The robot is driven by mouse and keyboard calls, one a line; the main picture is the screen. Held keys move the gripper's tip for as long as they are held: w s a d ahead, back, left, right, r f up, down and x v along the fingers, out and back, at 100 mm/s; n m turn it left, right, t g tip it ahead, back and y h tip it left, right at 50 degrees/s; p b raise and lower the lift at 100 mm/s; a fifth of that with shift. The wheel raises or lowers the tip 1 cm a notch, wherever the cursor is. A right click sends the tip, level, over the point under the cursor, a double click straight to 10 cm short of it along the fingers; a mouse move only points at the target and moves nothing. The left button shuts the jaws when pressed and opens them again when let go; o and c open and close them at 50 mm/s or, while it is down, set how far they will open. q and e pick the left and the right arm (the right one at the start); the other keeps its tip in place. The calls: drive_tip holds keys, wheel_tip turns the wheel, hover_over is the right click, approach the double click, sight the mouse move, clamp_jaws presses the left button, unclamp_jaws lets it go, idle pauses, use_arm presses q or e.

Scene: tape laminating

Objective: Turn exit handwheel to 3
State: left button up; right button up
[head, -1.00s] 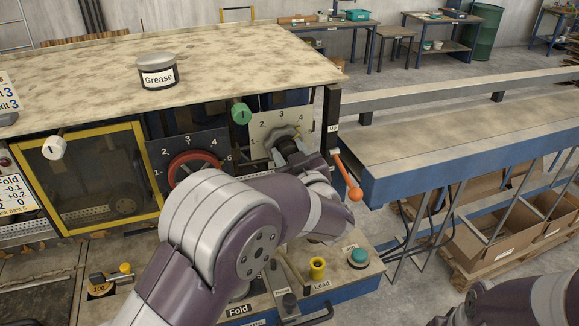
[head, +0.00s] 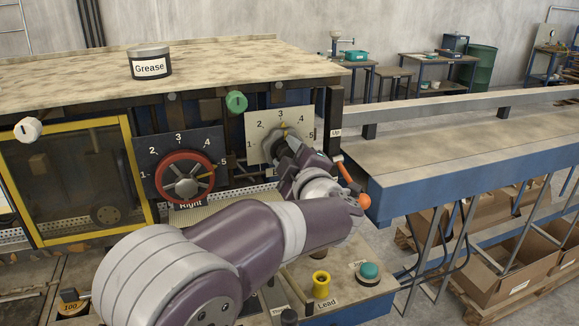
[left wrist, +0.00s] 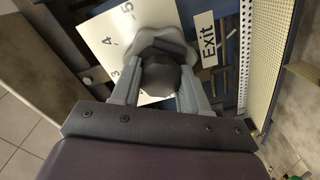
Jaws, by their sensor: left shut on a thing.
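The exit handwheel (head: 274,139) is a grey lobed wheel on a pale dial plate (head: 257,125) numbered 1 to 5. A small yellow mark shows at the wheel's top, close to the 3. My left gripper (head: 285,151) is at the wheel, partly covering it. In the left wrist view, its two fingers (left wrist: 163,80) are on either side of the dark round hub, shut on the grey handwheel (left wrist: 160,48). The Exit label (left wrist: 208,42) lies beside it. My right gripper is not in view.
A red handwheel (head: 185,177) on a dark dial stands to the left, its yellow mark near 5. A green knob (head: 236,102) is above, an orange-tipped lever (head: 353,190) is to the right. A Grease tin (head: 150,63) sits on the top plate.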

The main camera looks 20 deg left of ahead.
use_arm(q)
drive_tip(key=shift+f+n, duration=0.15)
drive_tip(key=shift+n, duration=0.15)
drive_tip(key=shift+b, duration=0.3)
drive_tip(key=o, duration=0.9)
drive_tip(key=shift+s, duration=0.1)
drive_tip(key=shift+o, duration=0.8)
drive_tip(key=shift+s+r, duration=0.2)
drive_tip(key=shift+s, duration=0.05)
drive_tip(key=b+v, duration=0.2)
drive_tip(key=v, duration=1)
drive_tip(key=shift+s+d+b, duration=0.2)
drive_tip(key=shift+s+b, duration=0.1)
